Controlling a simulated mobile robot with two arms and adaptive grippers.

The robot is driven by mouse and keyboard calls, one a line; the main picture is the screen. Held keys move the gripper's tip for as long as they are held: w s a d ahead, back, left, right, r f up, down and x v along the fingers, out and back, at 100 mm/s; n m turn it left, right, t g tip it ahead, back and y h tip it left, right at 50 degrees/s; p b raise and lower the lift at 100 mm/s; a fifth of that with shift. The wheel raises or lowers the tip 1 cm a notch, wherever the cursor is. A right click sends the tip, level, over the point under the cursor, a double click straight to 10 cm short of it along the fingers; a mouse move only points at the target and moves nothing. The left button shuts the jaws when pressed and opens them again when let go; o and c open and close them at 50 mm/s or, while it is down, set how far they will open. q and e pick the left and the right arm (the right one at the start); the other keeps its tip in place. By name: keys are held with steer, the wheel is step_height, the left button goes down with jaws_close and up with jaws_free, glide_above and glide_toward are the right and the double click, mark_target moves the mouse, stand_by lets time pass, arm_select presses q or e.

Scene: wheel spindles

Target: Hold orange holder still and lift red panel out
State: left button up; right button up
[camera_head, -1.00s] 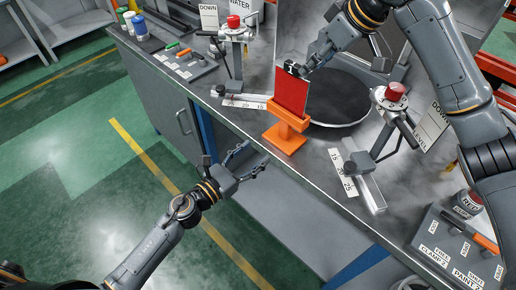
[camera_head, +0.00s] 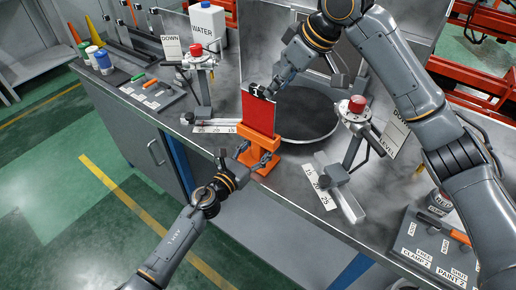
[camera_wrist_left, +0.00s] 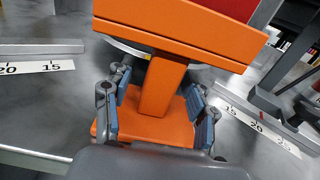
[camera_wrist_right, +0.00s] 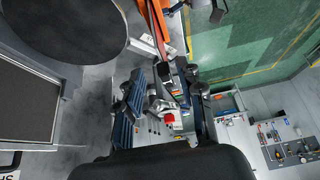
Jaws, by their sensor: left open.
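The red panel (camera_head: 262,112) stands upright in the orange holder (camera_head: 258,139) near the bench's front edge. My left gripper (camera_head: 246,157) is low at the holder's front. In the left wrist view, its open fingers (camera_wrist_left: 158,110) lie on either side of the holder's orange stem (camera_wrist_left: 162,85), with gaps visible between pads and stem. My right gripper (camera_head: 262,90) is at the panel's top edge. In the right wrist view the panel is seen nearly edge-on (camera_wrist_right: 176,32); whether the fingers close on it is unclear.
A dark round plate (camera_head: 303,113) lies behind the holder. Stands with red knobs rise left (camera_head: 196,50) and right (camera_head: 357,104), with scale strips (camera_head: 318,187) beside the holder. A white water jug (camera_head: 207,24) stands at the back. The floor before the bench is clear.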

mark_target(258, 95)
arm_select(q)
steer(key=shift+c, duration=0.2)
jaws_close()
arm_select(e)
steer(key=shift+o, duration=0.6)
steer(key=s+d+t+y, duration=0.3)
steer(key=d+t+y, duration=0.1)
steer(key=y, duration=0.2)
steer(key=shift+t, duration=0.3)
steer(key=x, duration=0.6)
steer(key=shift+w+a+r, duration=0.1)
steer(key=shift+a+r, duration=0.05)
steer(key=shift+f+x, duration=0.2)
steer(key=shift+x, duration=1.2)
steer(key=shift+f+x, duration=0.15)
steer(key=shift+x, duration=1.3)
